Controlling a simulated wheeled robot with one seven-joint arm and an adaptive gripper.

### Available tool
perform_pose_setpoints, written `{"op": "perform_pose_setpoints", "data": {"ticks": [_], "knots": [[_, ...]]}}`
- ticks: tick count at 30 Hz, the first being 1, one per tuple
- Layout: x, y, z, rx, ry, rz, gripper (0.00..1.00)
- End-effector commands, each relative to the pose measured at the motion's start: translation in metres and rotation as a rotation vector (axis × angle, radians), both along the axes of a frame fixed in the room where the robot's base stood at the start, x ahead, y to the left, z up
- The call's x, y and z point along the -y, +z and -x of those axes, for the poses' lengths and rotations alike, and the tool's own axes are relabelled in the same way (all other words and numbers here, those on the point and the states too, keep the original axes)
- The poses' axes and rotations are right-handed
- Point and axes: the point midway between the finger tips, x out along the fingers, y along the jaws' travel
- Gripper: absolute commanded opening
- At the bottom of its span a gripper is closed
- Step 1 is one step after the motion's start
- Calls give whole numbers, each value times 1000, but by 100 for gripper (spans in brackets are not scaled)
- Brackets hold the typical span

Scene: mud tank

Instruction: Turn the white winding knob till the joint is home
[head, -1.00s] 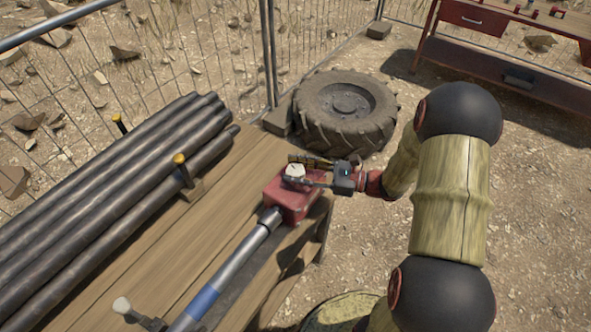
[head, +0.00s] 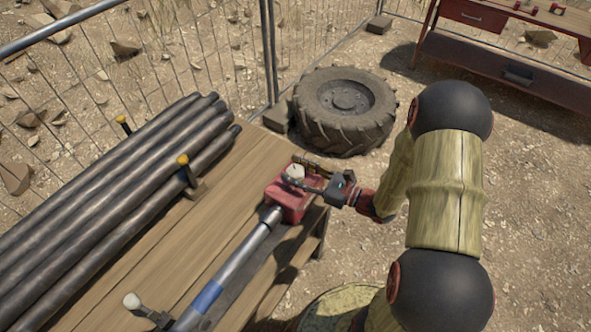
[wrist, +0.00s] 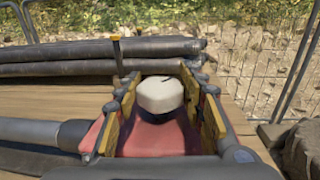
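The white winding knob (head: 293,172) sits on top of a red housing (head: 290,203) at the bench's right end. My gripper (head: 300,172) reaches in from the right, one finger on each side of the knob. In the wrist view its yellow-padded fingertips (wrist: 160,85) lie close against both sides, so it looks shut on the knob. A grey pipe with a blue band (head: 207,296) runs from the housing toward the lower left. The joint's inside is hidden.
Several dark pipes (head: 110,195) lie along the left of the wooden bench (head: 150,250), held by yellow-topped posts (head: 183,160). A tyre (head: 345,110) lies beyond the bench. A wire fence (head: 180,70) runs behind. A red workbench (head: 480,40) stands back right.

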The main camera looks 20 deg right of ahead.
Motion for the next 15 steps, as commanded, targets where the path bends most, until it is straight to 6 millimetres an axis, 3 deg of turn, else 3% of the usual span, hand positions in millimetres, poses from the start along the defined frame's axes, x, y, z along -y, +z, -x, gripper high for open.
{"op": "perform_pose_setpoints", "data": {"ticks": [8,15], "knots": [[0,0,0,0,0,0,57],[0,0,0,0,0,0,57]]}}
